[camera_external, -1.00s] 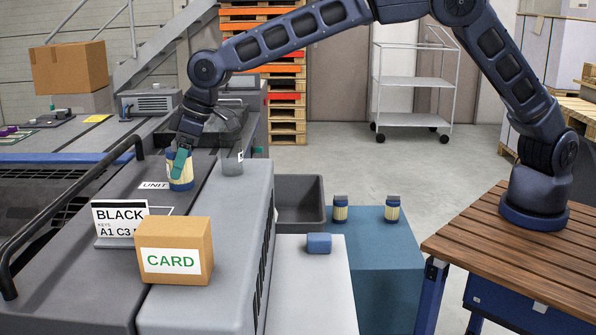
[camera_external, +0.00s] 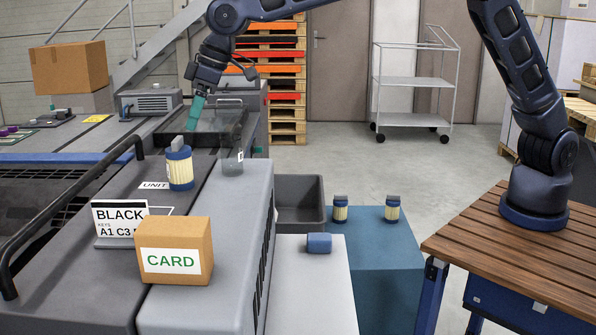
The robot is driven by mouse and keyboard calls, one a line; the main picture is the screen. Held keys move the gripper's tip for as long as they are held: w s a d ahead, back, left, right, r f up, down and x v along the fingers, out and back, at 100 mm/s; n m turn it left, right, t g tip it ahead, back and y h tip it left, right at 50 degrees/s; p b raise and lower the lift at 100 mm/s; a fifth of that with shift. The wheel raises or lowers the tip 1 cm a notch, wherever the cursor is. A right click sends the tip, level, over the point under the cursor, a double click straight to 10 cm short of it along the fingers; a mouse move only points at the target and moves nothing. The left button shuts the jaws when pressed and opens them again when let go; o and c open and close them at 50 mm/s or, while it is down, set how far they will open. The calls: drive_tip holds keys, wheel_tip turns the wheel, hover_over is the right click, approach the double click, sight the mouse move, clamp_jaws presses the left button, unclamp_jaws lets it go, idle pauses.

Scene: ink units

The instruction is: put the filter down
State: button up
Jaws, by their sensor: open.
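A filter (camera_external: 180,169) with a pleated cream body, blue bands and a grey top stands upright on the dark machine surface, beside the UNIT label (camera_external: 154,185). My gripper (camera_external: 193,125), with teal fingertips, is above the filter and a little to its right, apart from it. It is open and holds nothing. Two similar filters, one (camera_external: 340,209) and another (camera_external: 392,209), stand on the blue cabinet at the right.
A translucent grey cup (camera_external: 232,162) stands right of the filter. A BLACK sign (camera_external: 120,217) and a CARD box (camera_external: 174,250) are in front. A blue block (camera_external: 319,243) lies on a white top. A grey bin (camera_external: 299,204) is behind it.

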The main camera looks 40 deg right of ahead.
drive_tip(key=shift+s+d+r, duration=0.15)
drive_tip(key=shift+d+r, duration=0.05)
drive_tip(key=shift+r, duration=0.35)
